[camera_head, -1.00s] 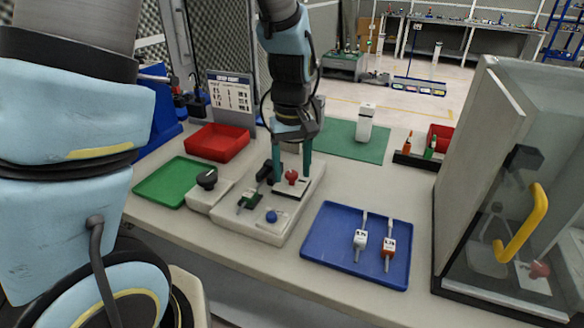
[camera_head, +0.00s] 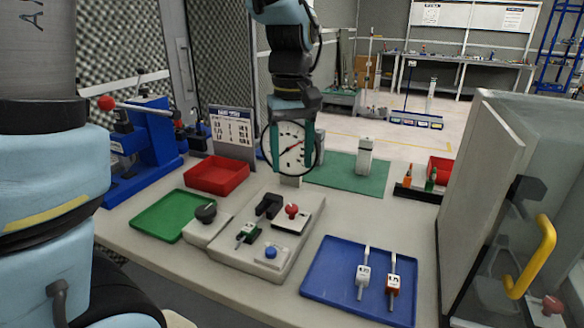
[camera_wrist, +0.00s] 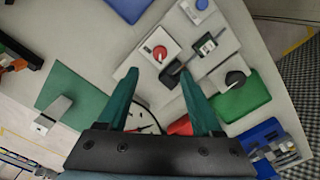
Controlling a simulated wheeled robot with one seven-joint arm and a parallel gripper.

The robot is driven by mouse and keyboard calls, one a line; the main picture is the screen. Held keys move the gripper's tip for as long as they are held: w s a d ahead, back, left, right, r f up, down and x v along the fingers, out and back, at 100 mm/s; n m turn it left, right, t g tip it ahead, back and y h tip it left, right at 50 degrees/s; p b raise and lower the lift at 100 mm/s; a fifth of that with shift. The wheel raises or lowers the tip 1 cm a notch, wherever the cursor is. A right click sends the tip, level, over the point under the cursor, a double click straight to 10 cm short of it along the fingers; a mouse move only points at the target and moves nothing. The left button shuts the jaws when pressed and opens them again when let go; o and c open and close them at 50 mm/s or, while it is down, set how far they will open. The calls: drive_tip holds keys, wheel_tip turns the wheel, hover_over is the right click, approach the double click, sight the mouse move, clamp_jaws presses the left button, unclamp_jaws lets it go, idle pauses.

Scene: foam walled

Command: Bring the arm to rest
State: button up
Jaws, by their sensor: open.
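My gripper (camera_head: 292,155) is open and empty, with its two green fingers pointing down. It is raised above the back of the grey fixture board (camera_head: 247,262), which carries a red knob (camera_head: 291,211), a blue button (camera_head: 270,252) and a black clamp-like part (camera_head: 269,206). In the head view a round white dial gauge (camera_head: 291,139) shows behind the fingers. In the wrist view the fingers (camera_wrist: 168,95) are spread apart, with the red knob (camera_wrist: 160,53) beyond them and nothing between the tips. Part of the dial is hidden by the gripper.
A glass-doored cabinet (camera_head: 470,190) with a yellow handle stands at right. A green tray (camera_head: 160,214), red bin (camera_head: 216,175) and blue press (camera_head: 140,150) stand at left. A green mat (camera_head: 345,182) lies behind.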

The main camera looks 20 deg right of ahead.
idle(0.3)
drive_tip(key=a+f, duration=0.4)
drive_tip(key=a, duration=0.8)
drive_tip(key=w+a+f+t, duration=0.1)
drive_tip(key=a+f, duration=0.3)
drive_tip(key=a, duration=0.9)
drive_tip(key=shift+w+a+m+t, duration=0.25)
drive_tip(key=shift+a+m+t, duration=0.05)
